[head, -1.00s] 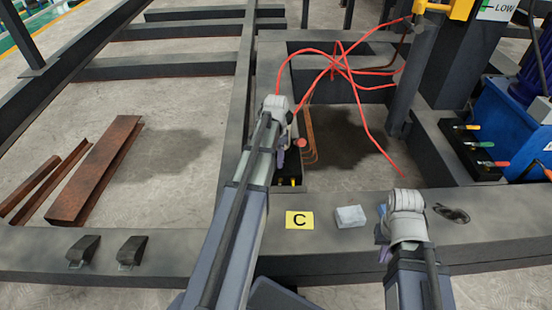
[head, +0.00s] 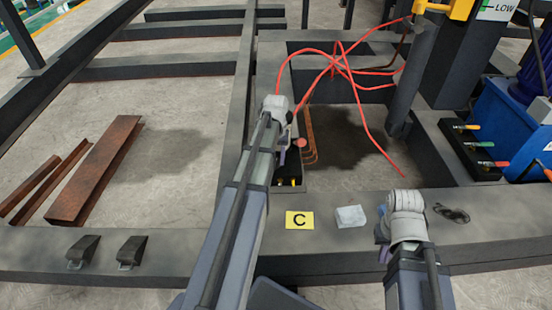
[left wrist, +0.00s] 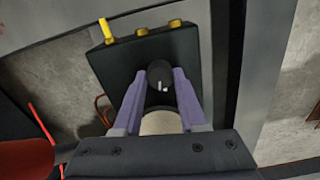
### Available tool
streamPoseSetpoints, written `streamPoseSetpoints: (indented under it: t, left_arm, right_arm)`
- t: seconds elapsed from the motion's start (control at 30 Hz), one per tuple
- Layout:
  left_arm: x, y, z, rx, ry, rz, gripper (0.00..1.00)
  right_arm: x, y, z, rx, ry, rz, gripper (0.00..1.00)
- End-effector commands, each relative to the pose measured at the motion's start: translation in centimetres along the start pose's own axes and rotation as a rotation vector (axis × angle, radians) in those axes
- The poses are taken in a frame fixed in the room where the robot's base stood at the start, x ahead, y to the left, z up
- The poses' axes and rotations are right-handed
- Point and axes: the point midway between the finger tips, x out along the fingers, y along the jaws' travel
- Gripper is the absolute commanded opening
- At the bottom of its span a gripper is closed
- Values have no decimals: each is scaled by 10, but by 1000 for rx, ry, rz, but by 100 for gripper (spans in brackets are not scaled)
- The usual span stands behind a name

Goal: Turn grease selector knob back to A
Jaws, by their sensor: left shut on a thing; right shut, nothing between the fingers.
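The grease selector is a dark block (left wrist: 187,62) with several brass fittings along one edge in the left wrist view. Its round black knob (left wrist: 159,72) has a small white mark on its face. My left gripper (left wrist: 161,84) has a purple finger on each side of the knob and is shut on it. In the head view the left gripper (head: 286,142) is over the dark block (head: 291,172) and hides the knob. No letter A can be read on the block. My right gripper (head: 381,236) is shut and empty above the front beam.
A yellow card marked C (head: 299,220) and a pale block (head: 350,216) lie on the front beam (head: 490,215). Red hoses (head: 341,68) loop behind the selector. A black strip with coloured handles (head: 471,152) stands at right. Rusty steel (head: 97,170) lies on the left floor.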

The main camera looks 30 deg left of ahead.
Motion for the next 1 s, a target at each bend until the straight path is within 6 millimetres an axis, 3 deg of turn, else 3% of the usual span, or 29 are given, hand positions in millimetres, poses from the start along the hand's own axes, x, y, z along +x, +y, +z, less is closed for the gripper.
streamPoseSetpoints:
  t: [0.5, 1.0]
  left_arm:
    - [0, 0, 0, -449, 0, 0, 0]
    - [0, 0, 0, -657, 0, 0, 0]
  right_arm:
    - [0, 0, 0, 0, 0, 0, 0]
    - [0, 0, 0, 0, 0, 0, 0]
